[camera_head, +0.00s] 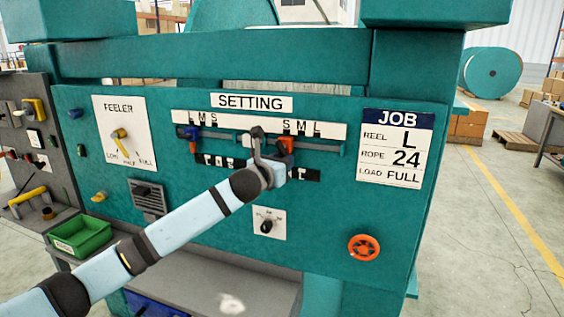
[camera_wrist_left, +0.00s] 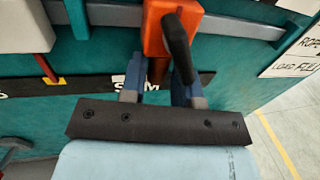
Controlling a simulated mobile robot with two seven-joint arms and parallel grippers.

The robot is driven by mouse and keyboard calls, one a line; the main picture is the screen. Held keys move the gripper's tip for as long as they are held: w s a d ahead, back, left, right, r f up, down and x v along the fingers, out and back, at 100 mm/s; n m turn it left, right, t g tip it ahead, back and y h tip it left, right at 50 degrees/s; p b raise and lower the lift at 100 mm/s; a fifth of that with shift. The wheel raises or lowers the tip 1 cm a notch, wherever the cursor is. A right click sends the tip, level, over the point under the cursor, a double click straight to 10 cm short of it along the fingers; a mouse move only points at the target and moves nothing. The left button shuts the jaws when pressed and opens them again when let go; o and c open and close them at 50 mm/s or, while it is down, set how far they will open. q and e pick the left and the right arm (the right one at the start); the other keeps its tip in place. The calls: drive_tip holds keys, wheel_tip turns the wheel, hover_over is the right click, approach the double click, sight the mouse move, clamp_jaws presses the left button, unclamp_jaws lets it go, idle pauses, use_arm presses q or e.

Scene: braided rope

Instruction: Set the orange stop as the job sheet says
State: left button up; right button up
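The orange stop (camera_head: 287,143) sits on the horizontal slide rail of the teal panel, near the S of the right-hand S M L scale (camera_head: 301,128). In the left wrist view the orange stop (camera_wrist_left: 158,35) has a black lever (camera_wrist_left: 178,48) in front of it. My left gripper (camera_head: 271,160) is at the stop, and its fingers (camera_wrist_left: 158,85) straddle the stop's lower part. I cannot tell whether they press on it. The job sheet (camera_head: 396,148) reads REEL L, ROPE 24, LOAD FULL. My left arm hides part of the lower label strip. My right gripper is not in view.
A blue stop (camera_head: 191,133) is on the left of the rail. A green bin (camera_head: 80,237) stands lower left.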

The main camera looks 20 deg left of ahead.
sight(318, 159)
use_arm(q)
clamp_jaws()
drive_tip(key=d+p, duration=0.1)
drive_tip(key=d, duration=0.2)
drive_tip(key=d+p, duration=0.1)
drive_tip(key=d, duration=0.3)
drive_tip(key=shift+s+d+r+p, duration=0.1)
drive_tip(key=shift+d+r+p, duration=0.1)
drive_tip(key=shift+p, duration=0.2)
drive_tip(key=shift+d+f, duration=0.1)
drive_tip(key=shift+d, duration=0.2)
